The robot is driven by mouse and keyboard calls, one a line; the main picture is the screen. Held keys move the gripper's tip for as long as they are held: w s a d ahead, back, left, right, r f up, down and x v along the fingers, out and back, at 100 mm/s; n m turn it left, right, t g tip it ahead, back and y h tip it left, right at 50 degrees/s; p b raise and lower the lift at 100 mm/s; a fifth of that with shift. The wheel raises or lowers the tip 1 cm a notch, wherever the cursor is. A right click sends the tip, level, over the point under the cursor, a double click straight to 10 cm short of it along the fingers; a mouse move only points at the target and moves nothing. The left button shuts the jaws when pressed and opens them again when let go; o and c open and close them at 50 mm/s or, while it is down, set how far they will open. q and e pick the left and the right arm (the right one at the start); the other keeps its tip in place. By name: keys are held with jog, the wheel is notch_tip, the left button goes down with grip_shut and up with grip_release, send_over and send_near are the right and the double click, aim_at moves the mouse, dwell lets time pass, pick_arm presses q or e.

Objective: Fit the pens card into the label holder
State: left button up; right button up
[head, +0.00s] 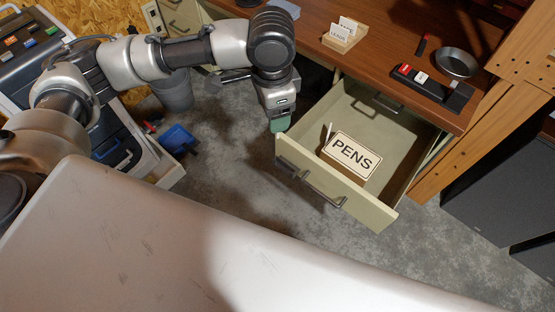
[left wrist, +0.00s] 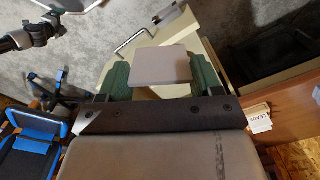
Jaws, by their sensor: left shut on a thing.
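A cream card (head: 351,155) with a dark border and the word PENS shows inside the open drawer, face up towards my head camera. It is apart from my left gripper. My left gripper (head: 281,124) hangs by the drawer's near left corner, to the left of the card. In the left wrist view its green fingers (left wrist: 161,78) are shut on a flat, plain tan piece (left wrist: 161,65) with no print on the side I see. I cannot tell what that piece is. My right gripper is not in view.
The open drawer (head: 383,211) juts out from the brown desk (head: 385,50), with a dark handle (head: 325,190) on its front. On the desk are a wooden block (head: 340,44) with a LEADS card, a black tray (head: 425,90) and a metal dish (head: 456,62).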

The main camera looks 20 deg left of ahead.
pick_arm(q)
jog(key=w+d+f+m+b, duration=0.1)
jog(key=d+f+m+b, duration=0.85)
jog(key=m, duration=2.05)
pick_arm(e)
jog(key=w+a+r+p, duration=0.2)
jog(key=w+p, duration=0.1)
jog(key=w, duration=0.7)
pick_arm(q)
jog(key=b, duration=0.3)
send_over(284, 169)
notch_tip(284, 169, down, 13)
jog(key=shift+f, duration=0.45)
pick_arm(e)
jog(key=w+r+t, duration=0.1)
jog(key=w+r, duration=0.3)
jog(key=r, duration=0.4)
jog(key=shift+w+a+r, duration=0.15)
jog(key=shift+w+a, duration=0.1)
pick_arm(q)
jog(key=shift+f, duration=0.15)
jog(key=o, duration=0.9)
